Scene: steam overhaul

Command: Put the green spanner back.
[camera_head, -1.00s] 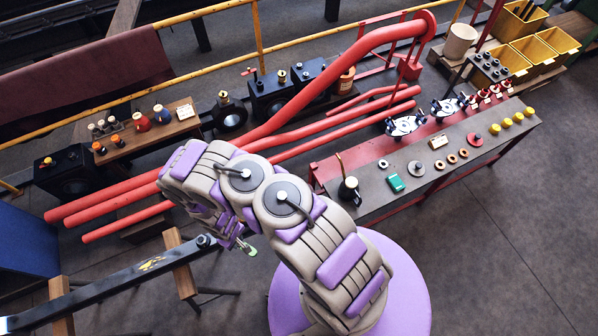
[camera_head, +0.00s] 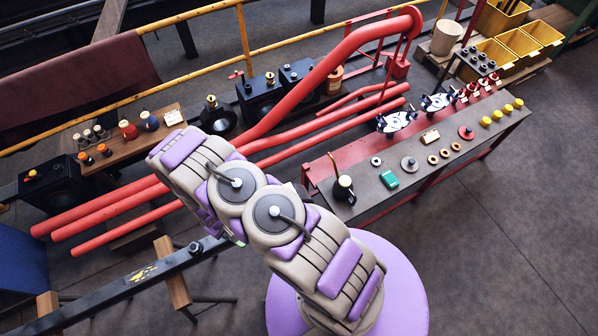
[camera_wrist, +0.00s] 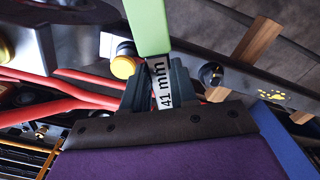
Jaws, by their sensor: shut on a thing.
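The green spanner (camera_wrist: 148,25) is in my gripper (camera_wrist: 160,74) in the wrist view. Its green shank runs up out of the top of that picture, so its far end is out of sight. A pale label reading "41 mm" shows between the dark fingers, which are shut on it. In the head view my folded arm hides nearly all of the gripper and spanner; only a small green patch shows at the arm's lower left edge. I cannot make out the spanner's storage place.
A black bar (camera_head: 150,273) on wooden trestles lies at lower left. Red pipes (camera_head: 130,208) run behind my arm. A bench (camera_head: 377,192) with small parts stands right, a wooden shelf (camera_head: 112,161) left. A yellow rail (camera_head: 190,16) crosses behind. The floor at lower right is clear.

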